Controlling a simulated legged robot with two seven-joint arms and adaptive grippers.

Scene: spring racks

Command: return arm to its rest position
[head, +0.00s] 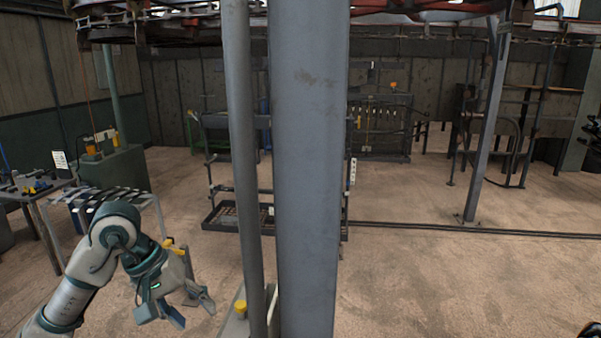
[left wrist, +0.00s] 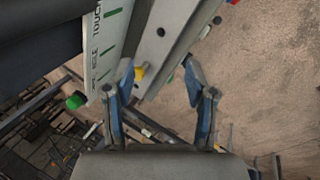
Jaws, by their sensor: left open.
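My left arm (head: 85,275) comes in from the lower left in the head view, bent at a teal and white joint. Its left gripper (head: 193,311) points down and to the right, with its fingers spread and nothing between them. In the left wrist view the two blue and grey fingers (left wrist: 158,68) stand apart. A pale metal beam (left wrist: 165,45) with holes and a yellow part (left wrist: 139,73) lie beyond them; I cannot tell whether the left finger touches the beam. My right gripper cannot be made out.
A thick grey post (head: 311,170) and a thinner pole (head: 243,150) stand right of my gripper. A table (head: 32,192) and a slatted rack (head: 150,200) stand at the left. A wheeled rack (head: 222,218) is behind the posts. Open floor (head: 420,285) lies right.

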